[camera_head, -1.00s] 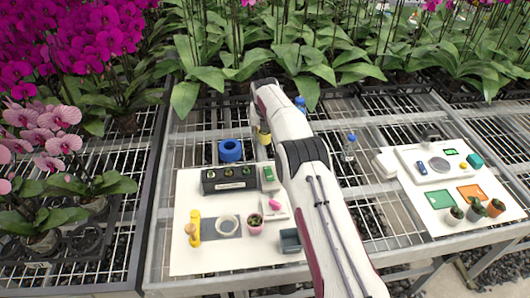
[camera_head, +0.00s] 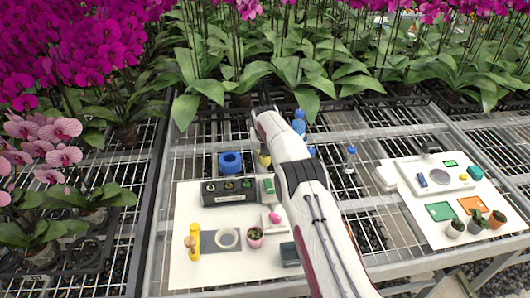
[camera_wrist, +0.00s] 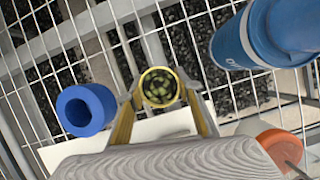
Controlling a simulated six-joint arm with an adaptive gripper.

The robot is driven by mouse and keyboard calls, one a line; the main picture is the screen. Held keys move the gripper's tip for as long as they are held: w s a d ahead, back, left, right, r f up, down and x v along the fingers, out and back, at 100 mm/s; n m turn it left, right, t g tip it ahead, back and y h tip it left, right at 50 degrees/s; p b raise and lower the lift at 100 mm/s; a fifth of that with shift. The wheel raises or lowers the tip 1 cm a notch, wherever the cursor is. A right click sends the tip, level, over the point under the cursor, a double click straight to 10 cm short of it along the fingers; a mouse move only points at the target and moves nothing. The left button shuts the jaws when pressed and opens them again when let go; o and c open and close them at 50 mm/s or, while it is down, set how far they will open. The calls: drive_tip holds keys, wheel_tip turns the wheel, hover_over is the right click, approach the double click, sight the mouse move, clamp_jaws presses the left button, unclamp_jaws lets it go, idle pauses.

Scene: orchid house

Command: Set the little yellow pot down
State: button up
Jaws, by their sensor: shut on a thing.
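The little yellow pot (camera_wrist: 160,87) is held between the two fingers of my gripper (camera_wrist: 160,100) in the wrist view. Its round yellow rim faces the camera and dark green bits fill it. In the head view the yellow pot (camera_head: 264,160) shows as a small patch beside my arm, above the back edge of the white board. My arm hides most of my gripper there. Below the pot in the wrist view are wire mesh and dark gravel. Whether the pot touches anything cannot be told.
A blue ring (camera_head: 230,162) stands left of the pot on the mesh. A blue bottle (camera_wrist: 265,35) is close at right in the wrist view. The white board (camera_head: 185,265) carries a black tray (camera_head: 228,191), a pink pot (camera_head: 254,237) and a grey box (camera_head: 289,253).

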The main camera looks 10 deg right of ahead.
drive_tip(key=shift+f, duration=0.25)
drive_tip(key=o, duration=1.2)
drive_tip(key=shift+r, duration=0.2)
drive_tip(key=shift+s+r, duration=0.1)
drive_tip(key=shift+r, duration=0.25)
drive_tip(key=v, duration=1.1)
drive_tip(key=shift+s+r, duration=0.1)
idle(0.4)
